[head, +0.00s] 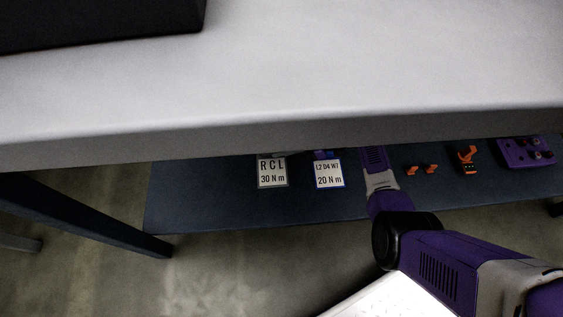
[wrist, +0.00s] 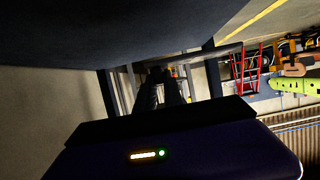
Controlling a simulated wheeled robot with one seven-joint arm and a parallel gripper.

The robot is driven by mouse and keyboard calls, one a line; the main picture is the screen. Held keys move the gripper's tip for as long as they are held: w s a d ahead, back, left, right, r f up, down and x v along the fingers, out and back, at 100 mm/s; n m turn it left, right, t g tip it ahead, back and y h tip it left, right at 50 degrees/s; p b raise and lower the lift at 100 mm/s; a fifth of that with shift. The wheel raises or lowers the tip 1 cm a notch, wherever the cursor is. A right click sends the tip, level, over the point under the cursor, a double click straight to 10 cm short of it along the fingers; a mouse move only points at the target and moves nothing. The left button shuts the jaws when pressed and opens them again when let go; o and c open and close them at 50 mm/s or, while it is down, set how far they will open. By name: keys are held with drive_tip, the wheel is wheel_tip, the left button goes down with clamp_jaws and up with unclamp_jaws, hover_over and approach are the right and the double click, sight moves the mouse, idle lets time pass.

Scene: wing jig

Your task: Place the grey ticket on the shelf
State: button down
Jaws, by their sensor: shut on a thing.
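The grey ticket (head: 272,172), a white card with a grey border reading "RCL 30 N m", shows just below the table's front edge, over the dark blue shelf (head: 220,212). Its top end meets a grey piece partly hidden by the table edge. I cannot tell whether the card touches the shelf. My gripper's dark fingers (wrist: 164,92) are close together in the wrist view, shut on the ticket, but the card is not clear there. In the head view the table top hides most of my gripper. A blue-bordered ticket (head: 328,174), "20 N m", is right of the grey one.
The grey table top (head: 300,85) overhangs the shelf closely. Small orange parts (head: 420,168), an orange clamp-like part (head: 467,159) and a purple block (head: 525,153) sit on the shelf's right. Its left end is bare. A red rack (wrist: 245,70) stands in the background.

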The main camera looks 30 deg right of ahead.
sight(281, 160)
wheel_tip(281, 160, down, 7)
drive_tip(key=b, duration=0.3)
drive_tip(key=shift+r, duration=0.15)
drive_tip(key=shift+f, duration=0.35)
drive_tip(key=shift+f, duration=0.2)
drive_tip(key=c, duration=1.5)
unclamp_jaws()
drive_tip(key=shift+o, duration=0.2)
